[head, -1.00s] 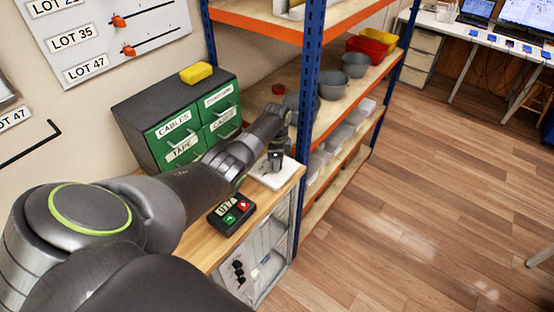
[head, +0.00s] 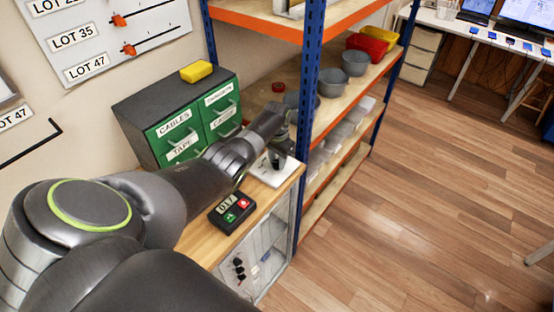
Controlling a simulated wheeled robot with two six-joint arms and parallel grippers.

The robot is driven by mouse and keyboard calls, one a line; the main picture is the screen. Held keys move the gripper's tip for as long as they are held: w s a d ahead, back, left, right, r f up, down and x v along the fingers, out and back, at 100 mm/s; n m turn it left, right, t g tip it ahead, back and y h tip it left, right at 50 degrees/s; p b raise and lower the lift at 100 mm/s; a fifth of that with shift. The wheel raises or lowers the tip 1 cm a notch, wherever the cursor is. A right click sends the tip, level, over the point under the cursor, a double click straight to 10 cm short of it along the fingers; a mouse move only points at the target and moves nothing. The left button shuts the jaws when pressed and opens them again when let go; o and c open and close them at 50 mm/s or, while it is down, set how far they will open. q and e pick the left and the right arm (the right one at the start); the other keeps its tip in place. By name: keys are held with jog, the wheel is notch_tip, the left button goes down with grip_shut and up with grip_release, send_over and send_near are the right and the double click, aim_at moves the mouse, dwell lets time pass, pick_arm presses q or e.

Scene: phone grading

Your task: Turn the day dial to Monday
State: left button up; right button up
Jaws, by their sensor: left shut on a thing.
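My left arm reaches from the lower left to a small white plate (head: 263,178) on the wooden counter. My left gripper (head: 277,162) points down at the plate and is shut on a small dark thing there, which looks like the day dial. The fingers hide most of it, and no day names can be read. My right gripper is not in view.
A black box with a display, a red button and a green button (head: 232,212) sits on the counter (head: 205,240) in front of the plate. A green drawer cabinet (head: 181,138) with a yellow block (head: 196,71) stands behind my arm. A blue shelf post (head: 308,130) rises close right of the gripper.

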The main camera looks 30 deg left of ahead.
pick_arm(q)
jog(key=n, duration=0.4)
jog(key=shift+r+n, duration=0.1)
jog(key=shift+n, duration=0.2)
jog(key=shift+w+n, duration=0.1)
jog(key=shift+n, duration=2.4)
jog(key=o, duration=1)
jog(key=shift+c, duration=0.2)
